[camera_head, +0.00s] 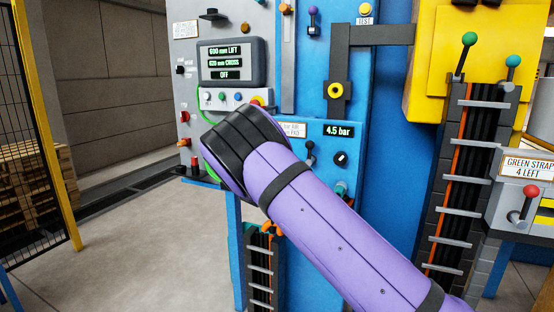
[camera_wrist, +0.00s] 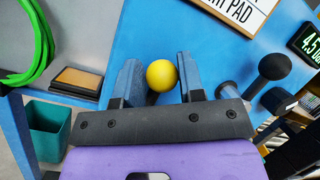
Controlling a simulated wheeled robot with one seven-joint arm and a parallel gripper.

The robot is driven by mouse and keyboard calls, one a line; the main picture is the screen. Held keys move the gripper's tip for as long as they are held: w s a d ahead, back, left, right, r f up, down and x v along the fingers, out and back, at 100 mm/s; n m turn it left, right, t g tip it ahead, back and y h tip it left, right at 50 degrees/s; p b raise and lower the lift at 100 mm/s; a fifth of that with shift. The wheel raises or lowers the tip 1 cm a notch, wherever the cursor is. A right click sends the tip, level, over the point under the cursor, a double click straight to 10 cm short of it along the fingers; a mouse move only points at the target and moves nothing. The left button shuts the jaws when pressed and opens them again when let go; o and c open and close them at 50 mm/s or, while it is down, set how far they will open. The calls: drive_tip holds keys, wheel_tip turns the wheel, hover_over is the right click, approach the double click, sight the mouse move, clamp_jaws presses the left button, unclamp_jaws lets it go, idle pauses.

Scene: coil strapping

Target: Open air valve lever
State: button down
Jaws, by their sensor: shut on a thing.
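In the wrist view, a lever with a yellow ball knob (camera_wrist: 161,75) and a dark stem stands on the blue panel. My gripper (camera_wrist: 158,82) has one grey-blue finger on each side of it and is shut on this lever. A sign (camera_wrist: 238,8) ending in "PAD" is just above. In the head view, my purple and black forearm covers my fingers and the yellow-knobbed lever. The pressure display (camera_head: 338,131) reads 4.5 bar.
A black-knobbed lever (camera_wrist: 274,67) is close to the right of my gripper; it also shows in the head view (camera_head: 310,146). Green hoops (camera_wrist: 38,45) and a teal bin (camera_wrist: 45,130) are to the left. A grey control box (camera_head: 231,63) is above my arm.

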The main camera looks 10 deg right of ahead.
drive_tip(key=shift+f, duration=0.3)
drive_tip(key=c, duration=0.9)
unclamp_jaws()
drive_tip(key=shift+o, duration=0.7)
drive_tip(key=shift+r, duration=0.15)
drive_tip(key=v, duration=1.1)
drive_tip(key=shift+d, duration=0.1)
